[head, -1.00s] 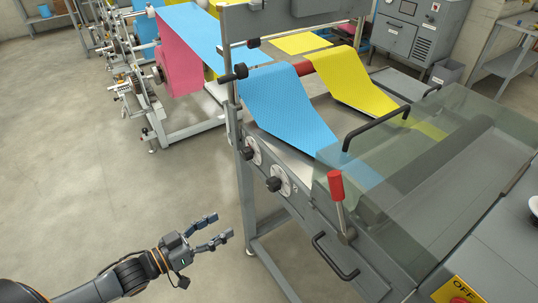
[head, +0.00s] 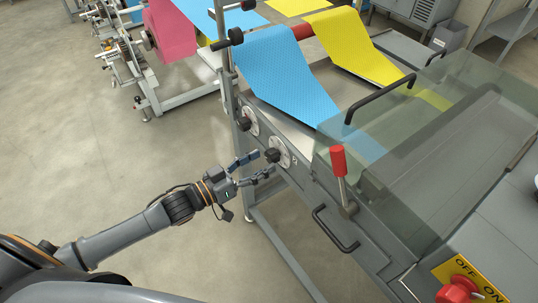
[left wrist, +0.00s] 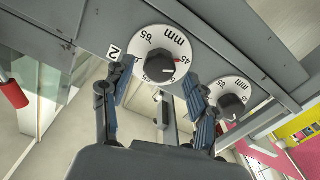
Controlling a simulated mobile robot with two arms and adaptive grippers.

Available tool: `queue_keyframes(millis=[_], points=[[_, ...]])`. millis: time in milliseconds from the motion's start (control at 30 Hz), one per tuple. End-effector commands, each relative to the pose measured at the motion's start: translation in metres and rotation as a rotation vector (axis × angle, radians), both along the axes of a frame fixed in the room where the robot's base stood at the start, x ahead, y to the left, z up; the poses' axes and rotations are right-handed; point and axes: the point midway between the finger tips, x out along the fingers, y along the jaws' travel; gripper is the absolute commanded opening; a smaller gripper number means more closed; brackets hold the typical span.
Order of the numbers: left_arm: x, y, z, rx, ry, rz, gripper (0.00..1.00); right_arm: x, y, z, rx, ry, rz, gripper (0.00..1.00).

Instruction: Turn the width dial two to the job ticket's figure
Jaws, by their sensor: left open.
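Width dial two (head: 285,146) is a white disc with a black knob on the grey machine's side panel. In the left wrist view the dial (left wrist: 151,40) shows upside-down numbers, "mm", a small red mark at its right edge and a "2" plate (left wrist: 113,52) beside it. Its black knob (left wrist: 159,69) has a pale pointer line. My left gripper (head: 263,163) is open just in front of this knob. In the left wrist view its fingers (left wrist: 156,80) stand either side of the knob, apparently apart from it. No job ticket is readable. My right gripper is out of view.
Another dial (head: 248,120) sits farther along the panel, close to one finger in the left wrist view (left wrist: 235,90). A red-handled lever (head: 339,162), a black handle (head: 335,230) and a clear guard (head: 400,135) are nearby. Floor left of the machine is clear.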

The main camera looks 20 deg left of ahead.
Motion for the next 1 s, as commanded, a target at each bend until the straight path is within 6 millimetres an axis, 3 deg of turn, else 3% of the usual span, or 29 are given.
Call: queue_keyframes(millis=[200, 600, 867, 1000], points=[[0.022, -0.016, 0.001, -0.001, -0.001, 0.0, 0.59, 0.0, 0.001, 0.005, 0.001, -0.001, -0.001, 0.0], [0.026, -0.021, 0.0, 0.001, 0.001, 0.0, 0.59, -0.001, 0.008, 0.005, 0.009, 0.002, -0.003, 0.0], [0.026, -0.021, 0.0, 0.0, 0.0, 0.0, 0.06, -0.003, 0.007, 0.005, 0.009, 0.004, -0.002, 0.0], [0.026, -0.02, 0.0, 0.002, -0.002, 0.0, 0.04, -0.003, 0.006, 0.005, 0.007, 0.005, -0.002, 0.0]])
